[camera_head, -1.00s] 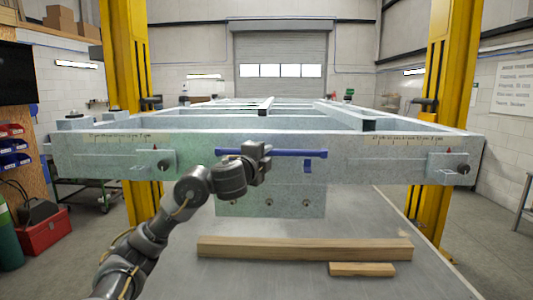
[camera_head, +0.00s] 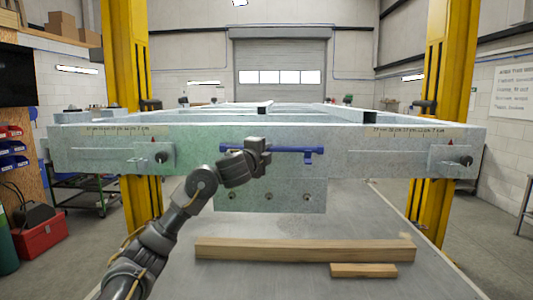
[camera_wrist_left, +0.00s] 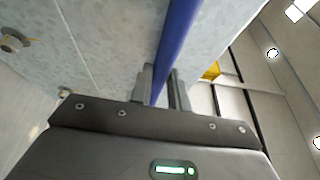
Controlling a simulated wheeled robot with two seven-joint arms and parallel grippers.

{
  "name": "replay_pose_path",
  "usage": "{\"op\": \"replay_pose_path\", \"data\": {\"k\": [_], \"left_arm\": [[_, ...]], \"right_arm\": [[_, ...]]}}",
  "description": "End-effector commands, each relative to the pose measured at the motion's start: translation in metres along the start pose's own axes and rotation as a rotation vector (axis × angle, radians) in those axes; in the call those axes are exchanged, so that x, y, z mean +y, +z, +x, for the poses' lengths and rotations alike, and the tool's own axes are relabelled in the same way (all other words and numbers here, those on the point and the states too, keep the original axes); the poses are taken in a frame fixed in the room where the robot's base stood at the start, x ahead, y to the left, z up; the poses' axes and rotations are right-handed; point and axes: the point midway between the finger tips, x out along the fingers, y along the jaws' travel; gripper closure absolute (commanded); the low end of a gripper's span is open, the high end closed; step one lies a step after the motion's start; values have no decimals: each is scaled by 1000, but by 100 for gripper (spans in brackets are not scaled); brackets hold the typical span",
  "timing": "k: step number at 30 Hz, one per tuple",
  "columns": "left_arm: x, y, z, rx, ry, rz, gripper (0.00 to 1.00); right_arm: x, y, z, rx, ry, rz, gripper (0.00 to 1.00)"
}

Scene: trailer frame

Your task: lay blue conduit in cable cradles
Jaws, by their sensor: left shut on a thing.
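The blue conduit (camera_head: 290,149) lies level along the front face of the grey galvanised beam (camera_head: 350,170). My left gripper (camera_head: 262,147) is shut on it left of its middle. In the left wrist view the conduit (camera_wrist_left: 176,45) passes between the two fingers (camera_wrist_left: 162,88), close to the beam surface. A short blue piece (camera_head: 308,158) hangs under the conduit near its right end; I cannot tell if it is a cradle. The gripper hides part of the conduit, and whether it rests in any cradle is unclear. My right gripper is not in view.
A long timber (camera_head: 300,249) and a short wood block (camera_head: 363,270) lie on the grey table (camera_head: 270,222) below the beam. Yellow posts (camera_head: 140,120) stand on both sides. Clamp-like fittings (camera_head: 152,156) sit near both beam ends.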

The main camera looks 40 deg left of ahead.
Motion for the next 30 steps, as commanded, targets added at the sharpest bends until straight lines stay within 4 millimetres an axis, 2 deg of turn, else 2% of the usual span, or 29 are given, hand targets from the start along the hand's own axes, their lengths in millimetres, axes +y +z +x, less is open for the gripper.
{"op": "replay_pose_path", "data": {"k": [1,7,21,22,27,30], "left_arm": [[8,0,-1,0,-1,0,100],[19,0,-2,0,-2,-1,100],[23,0,-2,0,-1,-1,100],[23,0,-2,0,-1,-1,81],[23,0,-2,-1,-1,-1,59],[23,0,-2,-1,-1,0,57]], "right_arm": [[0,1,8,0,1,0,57],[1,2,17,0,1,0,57],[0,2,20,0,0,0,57],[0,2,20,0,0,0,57],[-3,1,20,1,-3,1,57],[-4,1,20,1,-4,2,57]]}}
